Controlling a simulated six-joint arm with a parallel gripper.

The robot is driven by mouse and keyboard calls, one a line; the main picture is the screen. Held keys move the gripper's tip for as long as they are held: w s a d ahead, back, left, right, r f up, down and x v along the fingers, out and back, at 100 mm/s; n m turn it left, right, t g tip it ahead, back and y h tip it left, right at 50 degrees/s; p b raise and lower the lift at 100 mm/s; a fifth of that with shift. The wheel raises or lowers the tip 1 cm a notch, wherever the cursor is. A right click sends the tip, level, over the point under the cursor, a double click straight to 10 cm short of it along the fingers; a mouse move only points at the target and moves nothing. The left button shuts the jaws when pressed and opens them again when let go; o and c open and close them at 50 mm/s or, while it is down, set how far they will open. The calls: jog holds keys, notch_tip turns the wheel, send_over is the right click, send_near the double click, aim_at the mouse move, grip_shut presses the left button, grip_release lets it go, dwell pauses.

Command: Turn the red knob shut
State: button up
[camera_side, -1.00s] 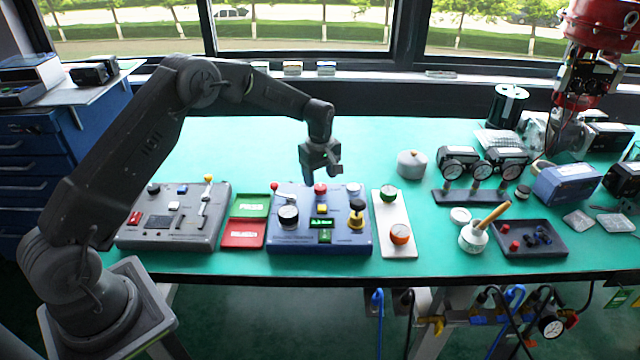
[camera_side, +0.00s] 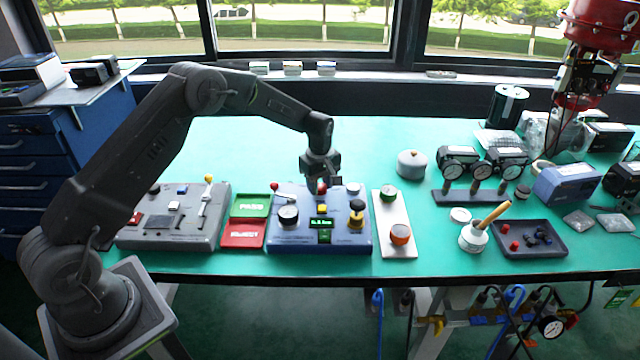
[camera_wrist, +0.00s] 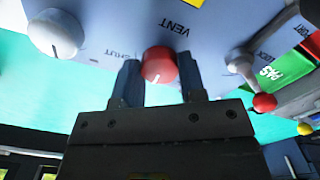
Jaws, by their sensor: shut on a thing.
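The red knob (camera_wrist: 160,65) sits near the edge of the blue-grey panel box (camera_wrist: 110,20) in the wrist view, between my two fingers. My gripper (camera_wrist: 158,74) is shut on it, one finger on each side. The knob's white mark points down in that picture, towards the gripper body. The word SHUT is printed left of the knob and VENT above it to the right. In the side view my gripper (camera_side: 321,181) is low over the back edge of the blue box (camera_side: 290,240), and the red knob (camera_side: 321,187) is partly hidden.
A white knob (camera_wrist: 55,33) and a red-tipped toggle lever (camera_wrist: 263,102) flank the red knob. The green bench behind is clear.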

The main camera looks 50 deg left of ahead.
jog(key=shift+c, duration=1)
jog(key=m, duration=0.4)
jog(key=shift+m, duration=0.4)
jog(key=m, duration=0.4)
jog(key=shift+m, duration=0.3)
jog(key=m, duration=0.4)
jog(key=shift+d+m, duration=0.1)
jog(key=shift+m, duration=2.2)
